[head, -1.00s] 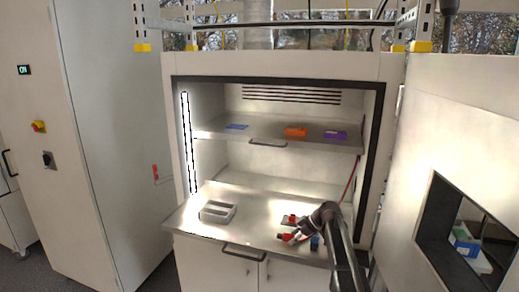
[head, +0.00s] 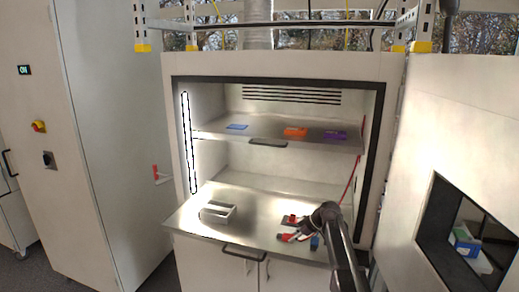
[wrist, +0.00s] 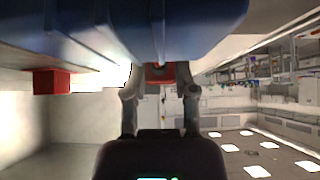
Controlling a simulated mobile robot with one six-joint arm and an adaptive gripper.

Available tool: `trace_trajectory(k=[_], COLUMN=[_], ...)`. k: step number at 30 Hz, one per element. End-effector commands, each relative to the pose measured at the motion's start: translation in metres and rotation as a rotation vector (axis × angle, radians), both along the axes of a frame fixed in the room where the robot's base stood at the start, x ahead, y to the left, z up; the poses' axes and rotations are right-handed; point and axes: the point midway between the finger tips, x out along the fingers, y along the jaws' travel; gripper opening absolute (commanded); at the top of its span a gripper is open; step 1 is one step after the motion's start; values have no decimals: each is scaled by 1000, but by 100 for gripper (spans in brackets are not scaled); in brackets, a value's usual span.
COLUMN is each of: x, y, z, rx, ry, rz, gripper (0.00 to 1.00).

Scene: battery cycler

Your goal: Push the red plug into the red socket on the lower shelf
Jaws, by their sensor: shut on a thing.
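My gripper (head: 298,236) is low over the right part of the lower shelf (head: 262,212) in the head view. It is shut on the red plug (head: 286,238). In the wrist view, a red part shows between my fingertips (wrist: 160,86), and the plug (wrist: 160,71) is partly hidden by the blue thing above. A flat red piece (head: 291,219), which looks like the red socket, lies just behind the gripper. The plug appears apart from it, but the exact gap is hard to tell. A red block (wrist: 51,82) shows at left in the wrist view.
A blue piece (head: 314,242) stands right beside my gripper; a large blue body (wrist: 150,25) fills the top of the wrist view. A grey tray (head: 218,213) sits at left. Blue (head: 237,127), orange (head: 296,133) and purple (head: 334,135) items lie on the upper shelf.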

Motion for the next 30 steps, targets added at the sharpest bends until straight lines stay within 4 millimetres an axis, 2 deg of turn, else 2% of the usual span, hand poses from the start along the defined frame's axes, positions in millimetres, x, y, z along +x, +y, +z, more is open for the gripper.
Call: trace_trajectory(k=[30], x=[0], y=[0], z=[55], rx=[0], ry=[0], rz=[0], gripper=[0])
